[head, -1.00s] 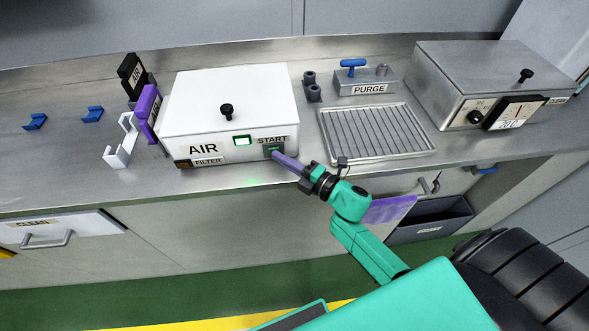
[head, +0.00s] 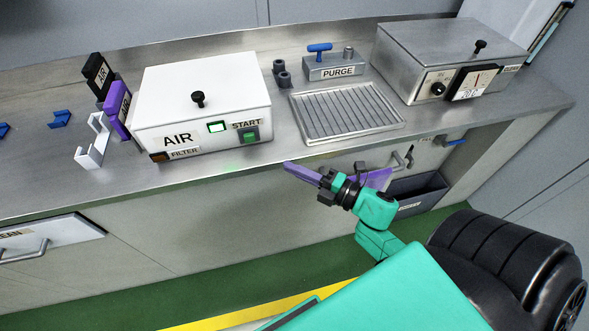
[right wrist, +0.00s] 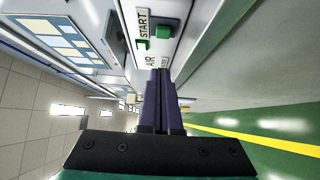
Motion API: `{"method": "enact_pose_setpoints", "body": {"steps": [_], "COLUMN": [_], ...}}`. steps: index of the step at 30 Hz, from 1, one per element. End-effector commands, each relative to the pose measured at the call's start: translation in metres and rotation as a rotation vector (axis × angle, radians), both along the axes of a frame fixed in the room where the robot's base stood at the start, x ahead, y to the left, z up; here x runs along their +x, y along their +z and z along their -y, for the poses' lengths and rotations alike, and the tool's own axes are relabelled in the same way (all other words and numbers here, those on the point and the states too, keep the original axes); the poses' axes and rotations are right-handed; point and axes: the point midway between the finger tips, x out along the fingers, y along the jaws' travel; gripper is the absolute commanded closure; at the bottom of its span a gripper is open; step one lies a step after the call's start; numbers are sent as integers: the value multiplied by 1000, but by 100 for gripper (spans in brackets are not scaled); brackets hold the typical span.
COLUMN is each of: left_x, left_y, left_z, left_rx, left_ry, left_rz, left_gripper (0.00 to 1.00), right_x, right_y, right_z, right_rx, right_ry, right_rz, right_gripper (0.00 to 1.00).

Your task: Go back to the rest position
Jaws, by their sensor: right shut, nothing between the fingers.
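My right gripper (head: 290,168) is shut and empty, its purple fingers together. In the head view it is at the front edge of the bench, below and right of the white AIR box (head: 205,95), apart from it. The green START button (head: 251,137) is on the box's front, and a lit green indicator (head: 217,127) is left of it. In the right wrist view the closed fingers (right wrist: 161,80) point toward the box front, with the START button (right wrist: 163,31) beyond their tips. My left gripper is not in view.
A drain tray (head: 345,112), the PURGE block (head: 335,68) and a steel box (head: 447,60) stand on the bench (head: 230,174) to the right. White and purple holders (head: 95,142) stand left of the AIR box. A dark bin (head: 418,194) hangs below the bench. Green floor is in front.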

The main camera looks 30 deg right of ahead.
Motion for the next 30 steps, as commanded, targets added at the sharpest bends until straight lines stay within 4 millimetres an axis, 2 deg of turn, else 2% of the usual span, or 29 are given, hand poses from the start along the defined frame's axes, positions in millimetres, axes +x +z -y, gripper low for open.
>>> {"method": "enact_pose_setpoints", "body": {"steps": [20, 22, 23, 26, 29, 30], "left_x": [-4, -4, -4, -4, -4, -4], "left_y": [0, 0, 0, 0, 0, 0], "left_z": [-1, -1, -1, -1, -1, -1], "left_rx": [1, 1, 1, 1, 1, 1], "left_ry": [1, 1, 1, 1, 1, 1], "left_rz": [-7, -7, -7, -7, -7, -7], "left_gripper": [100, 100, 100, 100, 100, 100], "right_x": [1, 2, 3, 8, 0, -10], "right_y": [0, -7, -15, -65, -149, -185], "right_z": [0, 3, 7, 30, 60, 70], "right_rx": [1, 13, 25, 121, 268, 331], "right_ry": [-1, -15, -32, -142, -319, -396], "right_rz": [-1, -22, -44, -192, -427, -529], "right_gripper": [100, 100, 100, 100, 100, 100]}}
